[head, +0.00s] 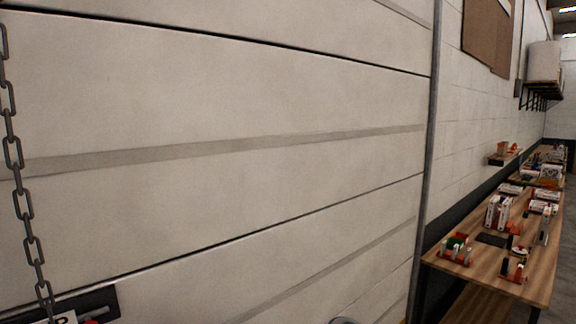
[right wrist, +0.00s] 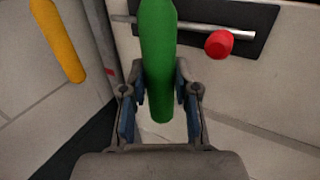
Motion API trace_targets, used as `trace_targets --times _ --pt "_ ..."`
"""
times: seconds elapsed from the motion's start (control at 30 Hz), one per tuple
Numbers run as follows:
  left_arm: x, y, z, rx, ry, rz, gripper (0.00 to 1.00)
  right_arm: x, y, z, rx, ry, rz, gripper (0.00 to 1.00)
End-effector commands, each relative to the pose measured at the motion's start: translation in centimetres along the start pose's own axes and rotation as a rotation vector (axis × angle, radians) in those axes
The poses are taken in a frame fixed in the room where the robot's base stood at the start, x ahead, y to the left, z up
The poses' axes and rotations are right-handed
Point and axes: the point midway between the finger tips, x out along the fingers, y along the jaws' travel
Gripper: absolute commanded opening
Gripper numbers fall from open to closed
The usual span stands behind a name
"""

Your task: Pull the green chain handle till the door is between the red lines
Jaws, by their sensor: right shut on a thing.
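The green handle (right wrist: 158,45) hangs upright in the right wrist view. My right gripper (right wrist: 160,88) is shut on its lower part, with one finger on each side, and its lower end shows between the fingers. The pale panelled door (head: 220,110) fills most of the head view. A small red mark (right wrist: 110,72) shows on the grey rail beside the door in the right wrist view; I cannot tell whether it is one of the red lines. A grey chain (head: 20,180) hangs at the left of the head view. My left gripper is not in view.
A yellow handle (right wrist: 58,40) hangs to the left of the green one. A red knob (right wrist: 219,44) sits by a metal bar on a dark plate (right wrist: 255,20) on the door. Wooden tables (head: 480,262) with several small boxes stand along the right wall.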

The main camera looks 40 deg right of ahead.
Motion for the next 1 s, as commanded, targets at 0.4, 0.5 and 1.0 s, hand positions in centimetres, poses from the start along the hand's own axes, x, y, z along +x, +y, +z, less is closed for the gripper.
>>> trace_targets --times 0.4,0.5,1.0 --pt "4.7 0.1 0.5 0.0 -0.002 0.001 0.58 0.1 -0.1 -6.4 0.003 0.006 -0.002 0.0" --pt "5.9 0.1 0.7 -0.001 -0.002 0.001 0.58 0.1 -0.1 -8.1 0.003 0.005 -0.001 0.0" --pt "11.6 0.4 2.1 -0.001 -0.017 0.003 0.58 0.1 -0.1 -16.3 0.003 0.008 -0.002 0.0"
